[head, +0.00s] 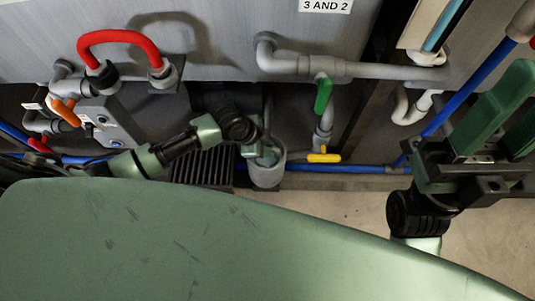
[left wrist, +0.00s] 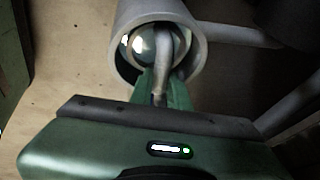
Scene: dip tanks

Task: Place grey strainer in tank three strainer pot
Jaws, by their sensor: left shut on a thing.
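The grey strainer (left wrist: 145,46) shows in the left wrist view as a shiny rounded bowl with a curved handle. My left gripper (left wrist: 162,82) is shut on that handle. The bowl sits within the rim of the round grey strainer pot (left wrist: 201,52); how deep it sits, and whether it touches the bottom, I cannot tell. In the head view the pot (head: 267,177) stands below the tank wall, with my left gripper (head: 262,154) at its mouth, hiding most of the strainer. My right gripper (head: 505,125) is at the right, empty, its green fingers apart.
A grey pipe (head: 350,70) with a green valve handle (head: 323,94) and a yellow handle (head: 324,157) runs right of the pot. A red hose (head: 118,36) and a grey box (head: 110,120) are at left. A blue pipe (head: 345,169) runs low behind the pot.

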